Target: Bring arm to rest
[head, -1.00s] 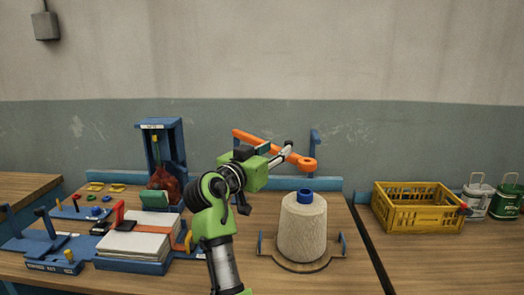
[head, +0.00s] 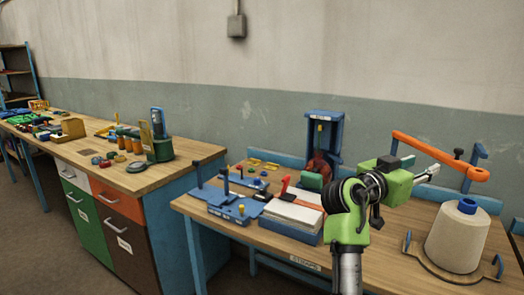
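My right arm, green and black, rises from the bottom of the head view. Its gripper (head: 431,173) points to the right, in the air above the bench and to the upper left of the thread cone. The fingers are small and seen from the side, so I cannot tell whether they are open or shut. No sack or other object shows clearly in them. An orange lever (head: 440,156) on a blue post stands just behind the gripper. My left gripper is not in view.
The wooden bench (head: 395,262) bears a cream thread cone (head: 458,238), a stack of white sacks (head: 293,214), a blue stand (head: 323,145) and blue fixtures (head: 233,205). A second bench with drawers (head: 110,205) stands at the left. A floor gap lies between the benches.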

